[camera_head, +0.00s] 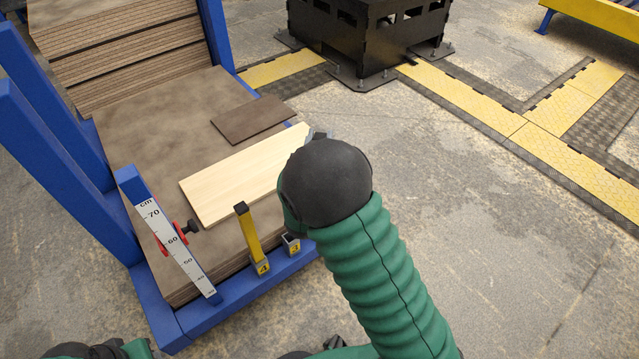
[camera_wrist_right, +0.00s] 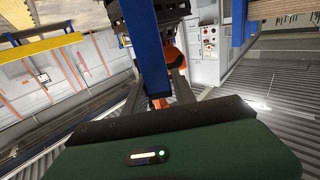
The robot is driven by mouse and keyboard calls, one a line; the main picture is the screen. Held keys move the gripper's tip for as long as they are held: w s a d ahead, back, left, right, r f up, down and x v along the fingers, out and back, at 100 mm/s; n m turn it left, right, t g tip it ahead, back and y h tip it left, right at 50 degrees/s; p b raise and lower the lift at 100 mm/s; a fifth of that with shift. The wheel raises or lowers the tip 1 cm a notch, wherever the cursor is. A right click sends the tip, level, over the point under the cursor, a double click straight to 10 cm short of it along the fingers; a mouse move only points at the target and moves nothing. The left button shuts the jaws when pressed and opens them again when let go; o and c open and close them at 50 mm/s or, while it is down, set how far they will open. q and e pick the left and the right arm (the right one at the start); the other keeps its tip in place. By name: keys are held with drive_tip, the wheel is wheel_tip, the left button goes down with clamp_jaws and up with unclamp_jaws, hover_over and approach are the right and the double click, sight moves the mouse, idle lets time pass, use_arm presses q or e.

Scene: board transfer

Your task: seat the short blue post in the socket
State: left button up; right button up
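In the right wrist view the short blue post (camera_wrist_right: 148,50) stands between the two grey fingers of my right gripper (camera_wrist_right: 158,88), which look closed on it. A red part shows at its lower end. In the head view my right gripper (camera_head: 318,134) is mostly hidden behind my own dark wrist, above the right end of a pale board, and the post is hidden there. An empty-looking square socket (camera_head: 291,244) with a yellow label is on the rack's front edge, partly beside my sleeve. My left gripper is not in view.
A blue rack (camera_head: 240,290) holds stacked brown boards (camera_head: 150,110), the pale board (camera_head: 235,180) and a small dark board (camera_head: 250,118). A yellow post (camera_head: 247,232) stands in a neighbouring socket. A ruler post (camera_head: 175,250) with a red clamp stands left. Floor at right is clear.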

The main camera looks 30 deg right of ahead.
clamp_jaws()
idle(1.1)
